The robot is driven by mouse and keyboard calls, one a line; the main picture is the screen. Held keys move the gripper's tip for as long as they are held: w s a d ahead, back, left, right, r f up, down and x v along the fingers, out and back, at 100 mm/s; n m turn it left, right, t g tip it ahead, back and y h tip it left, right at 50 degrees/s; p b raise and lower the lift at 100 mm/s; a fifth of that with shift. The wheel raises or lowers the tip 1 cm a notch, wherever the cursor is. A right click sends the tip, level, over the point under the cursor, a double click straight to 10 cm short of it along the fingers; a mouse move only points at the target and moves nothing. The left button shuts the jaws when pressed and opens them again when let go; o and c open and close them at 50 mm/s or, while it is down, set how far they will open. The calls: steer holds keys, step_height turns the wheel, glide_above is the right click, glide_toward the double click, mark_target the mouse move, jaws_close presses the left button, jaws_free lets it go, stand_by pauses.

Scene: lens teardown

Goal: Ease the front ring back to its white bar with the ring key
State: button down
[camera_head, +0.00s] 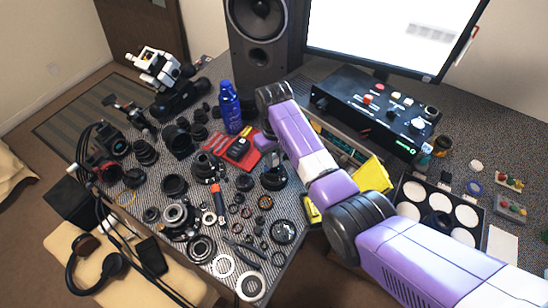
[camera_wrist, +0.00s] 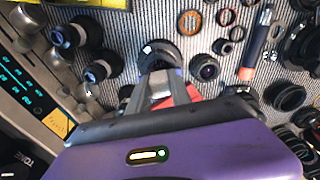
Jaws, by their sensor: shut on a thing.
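A dark, round lens (camera_wrist: 162,51) stands in front of my gripper in the wrist view, with a small white mark (camera_wrist: 147,48) on its rim. The lens also shows in the head view (camera_head: 273,182), left of my arm. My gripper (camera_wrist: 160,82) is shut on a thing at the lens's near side. I take this to be the ring key, but the fingers and lens hide most of it. I cannot tell whether it touches the front ring, or how the ring is turned. In the head view my arm largely hides the gripper.
A red mat (camera_head: 248,161) lies behind the lens, with a blue bottle (camera_head: 230,108) beyond it. An orange-handled tool (camera_head: 216,196) and several loose rings and lens parts crowd the left. A black control box (camera_head: 350,95) stands to the right. Little bare table shows around the lens.

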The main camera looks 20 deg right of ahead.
steer(key=shift+f+b, duration=0.4)
steer(key=shift+f, duration=0.3)
stand_by(0.6)
steer(key=n+p, duration=0.1)
steer(key=n, duration=0.5)
steer(key=shift+r+p, duration=1.35)
steer(key=shift+r, duration=0.15)
steer(key=shift+r, duration=0.1)
steer(key=shift+r, duration=1.4)
